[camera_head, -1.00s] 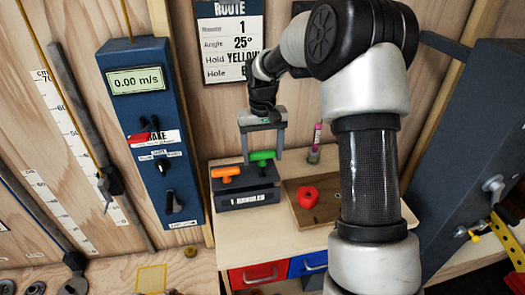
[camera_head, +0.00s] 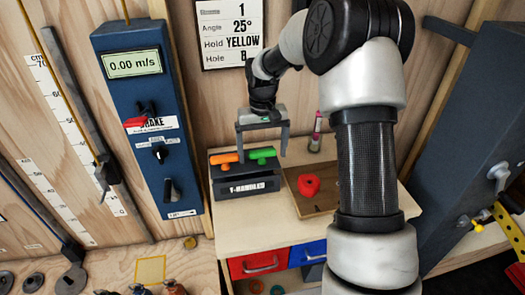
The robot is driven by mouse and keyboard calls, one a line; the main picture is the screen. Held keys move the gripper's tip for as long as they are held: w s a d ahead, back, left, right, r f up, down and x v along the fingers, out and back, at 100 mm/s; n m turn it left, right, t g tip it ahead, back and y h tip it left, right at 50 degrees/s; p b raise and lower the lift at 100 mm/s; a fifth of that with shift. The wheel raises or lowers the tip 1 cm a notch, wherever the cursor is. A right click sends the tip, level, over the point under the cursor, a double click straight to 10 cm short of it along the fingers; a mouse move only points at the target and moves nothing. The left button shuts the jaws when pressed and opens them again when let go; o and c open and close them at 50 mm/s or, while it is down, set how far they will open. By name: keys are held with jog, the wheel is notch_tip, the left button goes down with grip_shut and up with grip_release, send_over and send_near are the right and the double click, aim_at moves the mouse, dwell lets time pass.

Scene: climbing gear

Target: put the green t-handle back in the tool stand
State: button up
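The green T-handle (camera_head: 262,153) sits at the right end of the tool stand (camera_head: 246,187), a dark block with a white label. Its crossbar looks level with the orange T-handle (camera_head: 225,158) beside it. Its shaft is hidden, so I cannot tell for certain how deep it sits. My gripper (camera_head: 264,160) points down over the stand. It is open, with one finger to each side of the green crossbar and a visible gap at both ends. The left finger hangs close to the orange handle.
A wooden tray (camera_head: 324,203) holding a red piece (camera_head: 309,186) lies right of the stand. A small cup with a pink marker (camera_head: 317,128) stands behind it. A blue panel with a display (camera_head: 133,65) rises at left. The cabinet's front top is clear.

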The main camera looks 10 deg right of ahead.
notch_tip(320, 180, up, 17)
jog(key=s+r+t+p, duration=0.1)
jog(key=s+r+p, duration=0.1)
jog(key=s+r, duration=0.5)
jog(key=s+t+p, duration=0.2)
jog(key=s+t, duration=0.2)
jog(key=s, duration=1.8)
jog(key=shift+s+f+t, duration=0.2)
jog(key=shift+f+t, duration=0.1)
jog(key=shift+f, duration=0.05)
